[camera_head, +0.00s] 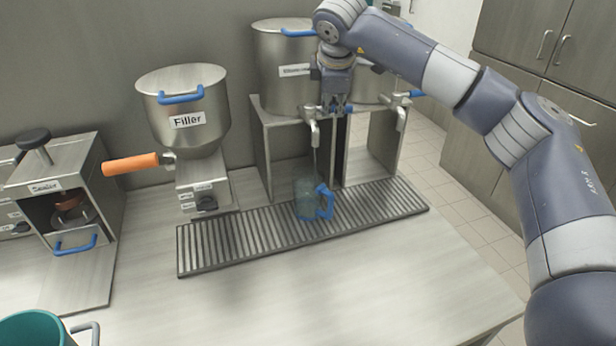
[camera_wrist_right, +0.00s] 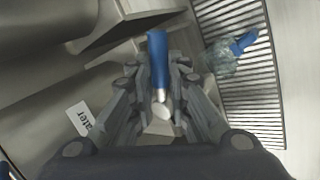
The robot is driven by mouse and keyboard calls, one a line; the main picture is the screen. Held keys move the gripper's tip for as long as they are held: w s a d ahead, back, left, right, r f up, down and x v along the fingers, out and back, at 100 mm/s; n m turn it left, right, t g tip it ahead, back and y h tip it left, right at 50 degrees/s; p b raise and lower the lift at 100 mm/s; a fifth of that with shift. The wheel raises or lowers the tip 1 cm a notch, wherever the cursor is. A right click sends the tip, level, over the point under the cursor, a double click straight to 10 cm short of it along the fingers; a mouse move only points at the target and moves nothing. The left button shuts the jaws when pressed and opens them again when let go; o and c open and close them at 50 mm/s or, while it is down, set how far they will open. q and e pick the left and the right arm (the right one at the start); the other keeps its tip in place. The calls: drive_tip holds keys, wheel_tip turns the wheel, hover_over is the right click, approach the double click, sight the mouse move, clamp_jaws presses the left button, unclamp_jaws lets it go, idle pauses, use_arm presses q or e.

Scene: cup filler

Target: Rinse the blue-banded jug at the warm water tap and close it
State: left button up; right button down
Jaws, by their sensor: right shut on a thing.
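The see-through jug (camera_head: 307,200) with a blue handle stands upright on the slatted drip tray (camera_head: 225,243), below the spout of the tap (camera_head: 315,132). In the right wrist view the jug (camera_wrist_right: 222,58) is on the grating, to the right of my fingers. A thin line runs from the spout toward the jug; I cannot tell for sure whether it is water. My right gripper (camera_head: 339,107) is at this tap, shut on its blue lever (camera_wrist_right: 157,62). The tank's label (camera_head: 293,71) is partly legible. My left gripper is out of view.
A Filler hopper (camera_head: 185,110) with an orange handle (camera_head: 131,164) stands left of the tray, and a sealer machine (camera_head: 60,195) farther left. A teal vessel (camera_head: 38,330) is at the lower left. The counter front (camera_head: 300,300) is clear.

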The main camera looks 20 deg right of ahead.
idle(0.4)
drive_tip(key=shift+w+d+f+n+y+b, duration=0.1)
drive_tip(key=shift+d+n+y+b, duration=0.1)
drive_tip(key=shift+n, duration=0.15)
drive_tip(key=shift+w+d+f+n+y+b, duration=0.1)
drive_tip(key=shift+n+y+b, duration=0.1)
drive_tip(key=shift+n, duration=0.15)
drive_tip(key=shift+w+d+r+n+t+y, duration=0.15)
drive_tip(key=shift+w+n+t+y, duration=0.3)
drive_tip(key=shift+n, duration=0.65)
drive_tip(key=shift+g, duration=0.25)
drive_tip(key=shift+w+d+n+y, duration=0.1)
drive_tip(key=shift+w+n+y, duration=0.15)
drive_tip(key=shift+n+y, duration=0.3)
drive_tip(key=shift+n, duration=0.25)
drive_tip(key=shift+r+p, duration=0.2)
drive_tip(key=shift+p, duration=0.1)
drive_tip(key=c, duration=1.4)
unclamp_jaws()
drive_tip(key=shift+w, duration=0.15)
drive_tip(key=shift+w+f, duration=0.15)
